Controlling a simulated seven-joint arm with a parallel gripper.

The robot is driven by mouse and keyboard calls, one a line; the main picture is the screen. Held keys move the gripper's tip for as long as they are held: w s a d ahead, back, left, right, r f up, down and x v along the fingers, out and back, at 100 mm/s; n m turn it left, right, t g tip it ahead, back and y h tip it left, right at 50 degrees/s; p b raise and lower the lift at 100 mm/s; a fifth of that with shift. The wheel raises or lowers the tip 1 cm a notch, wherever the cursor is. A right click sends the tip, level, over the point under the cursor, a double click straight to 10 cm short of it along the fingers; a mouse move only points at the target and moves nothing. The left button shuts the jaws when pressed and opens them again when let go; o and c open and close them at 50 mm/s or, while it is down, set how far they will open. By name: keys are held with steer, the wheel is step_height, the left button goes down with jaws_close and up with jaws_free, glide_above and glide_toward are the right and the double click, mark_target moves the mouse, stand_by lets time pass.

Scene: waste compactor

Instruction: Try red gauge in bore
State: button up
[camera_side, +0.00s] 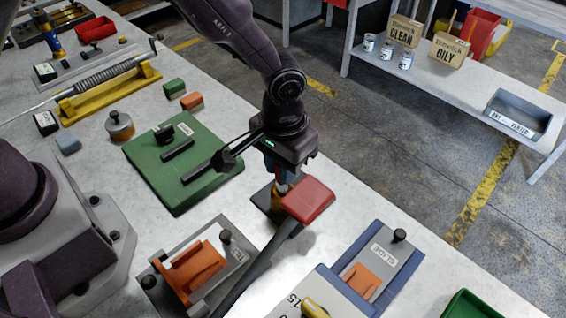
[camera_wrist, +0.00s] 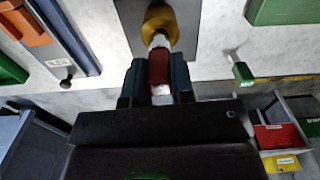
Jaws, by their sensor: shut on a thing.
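My gripper (camera_wrist: 159,78) is shut on the red gauge (camera_wrist: 158,66), which sits between its two dark blue fingers. The gauge's silver tip (camera_wrist: 158,41) points at the brass bore piece (camera_wrist: 160,20) on a grey plate (camera_wrist: 190,40). The tip overlaps the brass rim in the wrist view; I cannot tell whether it is inside the bore. In the side view my gripper (camera_side: 277,175) points down close above the brass piece (camera_side: 281,189) on its dark plate (camera_side: 262,202). The gauge is mostly hidden there by the fingers and wrist.
A green plate (camera_side: 180,160) with dark bars lies to the left. A grey fixture with an orange part (camera_side: 195,270) and a blue-edged slide (camera_side: 372,268) are in front.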

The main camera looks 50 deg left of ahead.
steer(key=shift+f, duration=0.4)
stand_by(0.7)
steer(key=shift+r, duration=0.15)
stand_by(0.4)
steer(key=shift+r, duration=2.3)
